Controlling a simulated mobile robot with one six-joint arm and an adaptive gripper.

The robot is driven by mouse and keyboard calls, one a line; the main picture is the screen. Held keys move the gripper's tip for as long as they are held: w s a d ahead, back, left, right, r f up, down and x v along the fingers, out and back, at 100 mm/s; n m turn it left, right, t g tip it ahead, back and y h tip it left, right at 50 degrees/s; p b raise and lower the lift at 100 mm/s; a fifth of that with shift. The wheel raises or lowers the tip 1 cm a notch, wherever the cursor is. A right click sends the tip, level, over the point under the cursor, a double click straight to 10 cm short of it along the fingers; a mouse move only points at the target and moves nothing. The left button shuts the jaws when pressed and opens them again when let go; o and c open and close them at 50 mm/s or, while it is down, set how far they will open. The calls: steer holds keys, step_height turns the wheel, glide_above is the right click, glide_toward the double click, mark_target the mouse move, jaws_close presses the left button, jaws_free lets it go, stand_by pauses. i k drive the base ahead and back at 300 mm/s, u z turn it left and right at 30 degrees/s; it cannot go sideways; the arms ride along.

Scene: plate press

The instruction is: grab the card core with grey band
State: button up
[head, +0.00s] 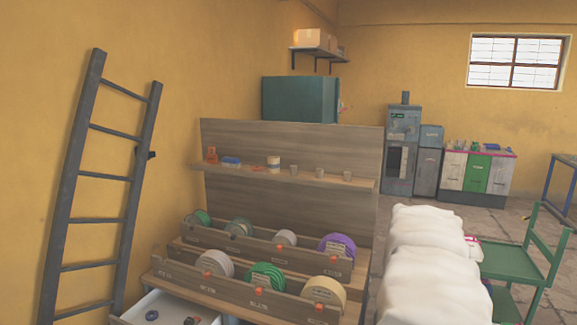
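A short upright cream cylinder (273,163) with a darker band around it stands on the narrow upper ledge of the wooden rack. It may be the card core, but it is too small to tell if the band is grey. Three smaller grey-brown cylinders stand to its right on the same ledge: one (294,170), one (319,172) and one (346,174). No grey band can be made out on them. My gripper is not in view.
The wooden rack (230,285) holds several spools below the ledge. Orange (211,155) and blue (231,161) items sit left on the ledge. An open drawer (170,307) juts out below. A ladder (75,205) leans left; white bulky sacks (425,255) and a green cart (508,260) stand right.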

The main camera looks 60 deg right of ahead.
mark_target(273, 161)
steer(key=z, duration=0.45)
steer(key=i, duration=0.55)
steer(key=z, duration=0.85)
steer(key=i, duration=0.6)
steer(key=z, duration=0.25)
